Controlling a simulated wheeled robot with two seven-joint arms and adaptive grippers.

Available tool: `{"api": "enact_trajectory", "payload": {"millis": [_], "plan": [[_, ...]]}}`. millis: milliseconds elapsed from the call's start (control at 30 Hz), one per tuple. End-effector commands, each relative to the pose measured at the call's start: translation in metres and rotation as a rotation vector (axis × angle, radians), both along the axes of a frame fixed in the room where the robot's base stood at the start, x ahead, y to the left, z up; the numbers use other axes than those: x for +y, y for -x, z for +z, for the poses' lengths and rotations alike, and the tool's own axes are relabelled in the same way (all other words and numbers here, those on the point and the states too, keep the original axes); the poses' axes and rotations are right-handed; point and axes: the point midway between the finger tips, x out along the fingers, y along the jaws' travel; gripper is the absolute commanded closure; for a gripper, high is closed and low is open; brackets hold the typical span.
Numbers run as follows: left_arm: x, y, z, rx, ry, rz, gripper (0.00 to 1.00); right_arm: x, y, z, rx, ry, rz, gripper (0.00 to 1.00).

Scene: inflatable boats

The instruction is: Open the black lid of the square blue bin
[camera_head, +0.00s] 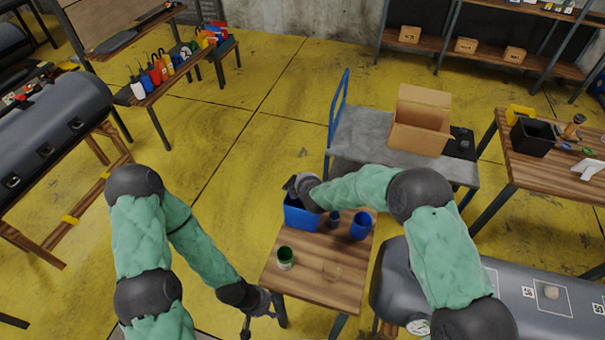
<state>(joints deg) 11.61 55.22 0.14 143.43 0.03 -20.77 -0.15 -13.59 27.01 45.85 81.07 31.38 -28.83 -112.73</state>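The square blue bin (299,217) stands at the far left corner of the small wooden table (318,286). My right gripper (294,186) is at the bin's top back edge, and its hand and wrist cover much of the top. I cannot make out the black lid apart from the dark gripper, nor whether it is raised. Whether the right gripper is open or shut is also unclear. My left gripper (259,318) hangs low beside the table's front left corner, with its fingers apart and nothing between them.
A blue cup (360,226), a small dark item (334,219) and a green cup (285,257) stand on the table near the bin. A grey cart (370,135) with an open cardboard box (420,125) is behind. A grey inflatable tube (500,298) lies at right.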

Motion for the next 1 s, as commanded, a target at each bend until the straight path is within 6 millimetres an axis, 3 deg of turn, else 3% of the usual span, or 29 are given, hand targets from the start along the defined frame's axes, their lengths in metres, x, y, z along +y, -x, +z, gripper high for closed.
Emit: {"api": "enact_trajectory", "payload": {"millis": [33,300,667,1000], "plan": [[0.0,0.0,0.016,0.0,0.0,0.0,0.6,-0.001,-0.003,0.009,0.021,-0.007,-0.002,1.0],[0.0,0.0,0.055,0.0,0.0,0.0,0.6,-0.005,-0.015,0.015,0.142,-0.046,-0.002,1.0],[0.0,0.0,0.098,0.0,0.0,0.0,0.6,-0.012,-0.035,0.024,0.133,-0.042,-0.002,1.0],[0.0,0.0,0.13,0.0,0.0,0.0,0.6,-0.022,-0.066,0.03,0.128,-0.041,-0.002,1.0]]}}
